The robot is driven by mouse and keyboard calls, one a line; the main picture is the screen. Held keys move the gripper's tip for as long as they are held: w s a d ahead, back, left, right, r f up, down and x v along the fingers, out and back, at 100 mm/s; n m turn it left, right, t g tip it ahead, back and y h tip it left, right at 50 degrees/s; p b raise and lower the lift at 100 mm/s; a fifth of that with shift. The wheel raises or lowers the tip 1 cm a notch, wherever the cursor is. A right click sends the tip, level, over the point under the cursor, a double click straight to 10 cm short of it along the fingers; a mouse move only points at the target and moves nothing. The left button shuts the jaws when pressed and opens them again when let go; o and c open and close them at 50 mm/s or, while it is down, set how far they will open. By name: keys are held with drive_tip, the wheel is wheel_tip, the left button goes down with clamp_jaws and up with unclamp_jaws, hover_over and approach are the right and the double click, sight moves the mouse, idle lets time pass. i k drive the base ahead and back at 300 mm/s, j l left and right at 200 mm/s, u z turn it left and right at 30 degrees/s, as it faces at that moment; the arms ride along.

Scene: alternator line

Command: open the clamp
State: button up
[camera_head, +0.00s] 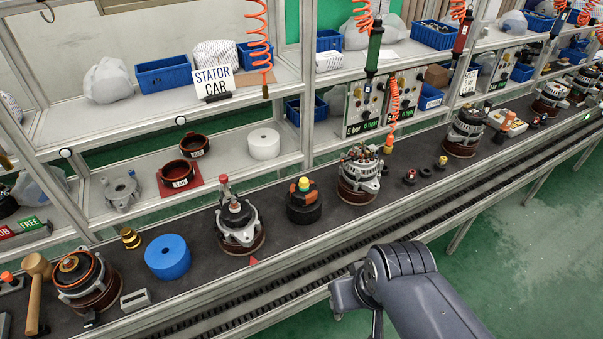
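A small upright lever with a red tip (224,181) stands at the back left of a silver alternator housing (238,222) on a brown round base. It looks like the clamp's handle; its jaw is too small to make out. Another fixture, a black round one with orange parts and a yellow-green knob (304,201), stands just to the right; I cannot tell whether it is a clamp. My gripper (341,299) is at the lower middle, in front of the bench edge and apart from both. Its fingers are small and partly hidden, so their opening does not show.
A blue roll (167,257), a brass part (130,238) and a wooden mallet (37,290) lie to the left. An alternator (360,174) stands to the right. Orange coiled hoses with hanging tools (374,48) hang above. A metal rail runs along the bench front.

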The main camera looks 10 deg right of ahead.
sight(224, 178)
drive_tip(key=i+j, duration=0.15)
drive_tip(key=j, duration=0.25)
drive_tip(key=i+j, duration=0.15)
drive_tip(key=j, duration=0.25)
drive_tip(key=i+j+z, duration=0.1)
drive_tip(key=j, duration=0.3)
drive_tip(key=i+j, duration=0.2)
drive_tip(key=j, duration=0.25)
